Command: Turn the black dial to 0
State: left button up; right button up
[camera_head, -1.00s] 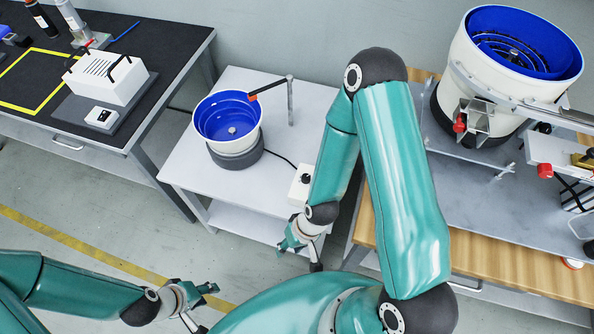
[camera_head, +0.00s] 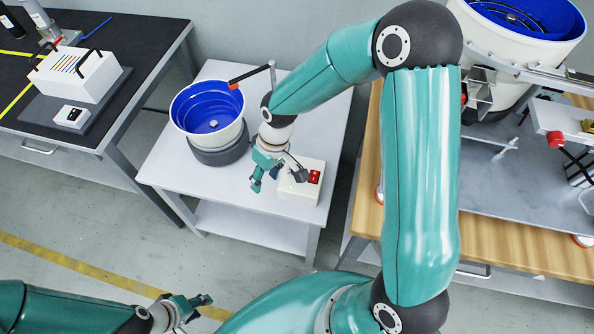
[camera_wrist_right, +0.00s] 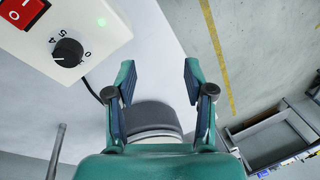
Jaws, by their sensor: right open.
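The black dial (camera_wrist_right: 68,52) sits on a white control box (camera_wrist_right: 95,22) at the upper left of the right wrist view. Figures including 0, 4 and 5 are printed around it; its pointer is too small to read. The control box also shows in the head view (camera_head: 303,206), where I cannot clearly make out the dial beside my gripper. My right gripper (camera_wrist_right: 157,75) is open and empty, with the dial outside its fingers, to their left in the wrist view. In the head view, my right gripper (camera_head: 277,178) is at the box's left side. My left gripper (camera_head: 192,314) looks open and empty, low over the floor.
A red switch (camera_head: 314,177) is on the box. A blue-lined bowl feeder (camera_head: 208,112) stands left of my right gripper on the small white table (camera_head: 175,165). A wooden-edged bench (camera_head: 510,258) is at right, a black-topped table (camera_head: 150,50) at left.

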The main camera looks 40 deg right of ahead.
jog(key=d+r+n+h+b, duration=0.1)
jog(key=d+r+h+b, duration=0.25)
jog(key=d+r, duration=0.75)
pick_arm(q)
notch_tip(320, 180, down, 8)
jog(key=b, duration=0.3)
pick_arm(e)
jog(key=shift+y, duration=0.45)
jog(key=f, duration=0.4)
jog(key=a+f, duration=0.1)
jog(key=f, duration=0.4)
jog(key=a+f, duration=0.1)
jog(key=f, duration=0.4)
jog(key=shift+w+f, duration=0.1)
jog(key=shift+f, duration=0.05)
pick_arm(q)
jog(key=shift+r, duration=0.1)
pick_arm(e)
grip_shut()
jog(key=shift+d, duration=0.25)
pick_arm(q)
jog(key=shift+r, duration=0.1)
pick_arm(e)
jog(key=shift+a, duration=0.15)
